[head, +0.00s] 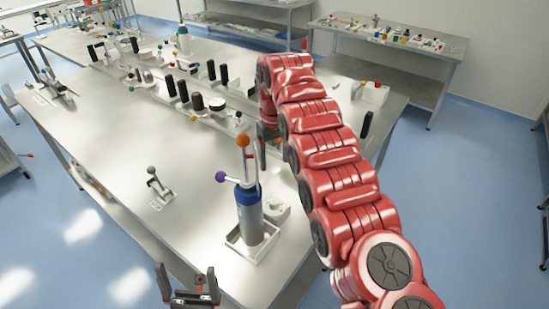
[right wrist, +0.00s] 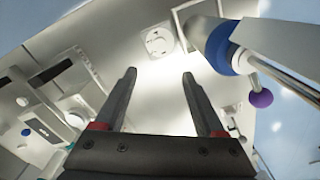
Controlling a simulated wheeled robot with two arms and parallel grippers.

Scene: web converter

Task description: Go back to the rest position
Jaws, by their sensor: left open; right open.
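My right arm comes in from the right as a thick red chain of links and reaches over the metal table (head: 110,150). Its gripper (head: 264,155) points down near the table's right part, partly hidden by the arm. In the right wrist view its two dark fingers (right wrist: 159,75) are apart with nothing between them. My left gripper (head: 187,275) is at the bottom of the head view, in front of the table's near edge, open and empty.
A blue-and-grey cylinder (head: 250,212) with orange and purple knobs stands upright in a square frame, close to my right gripper. A small lever fixture (head: 158,188) stands left of it. Black-handled fixtures (head: 197,101) line the table's back. A side table (head: 400,62) holds small items. Blue floor (head: 455,200) is clear at right.

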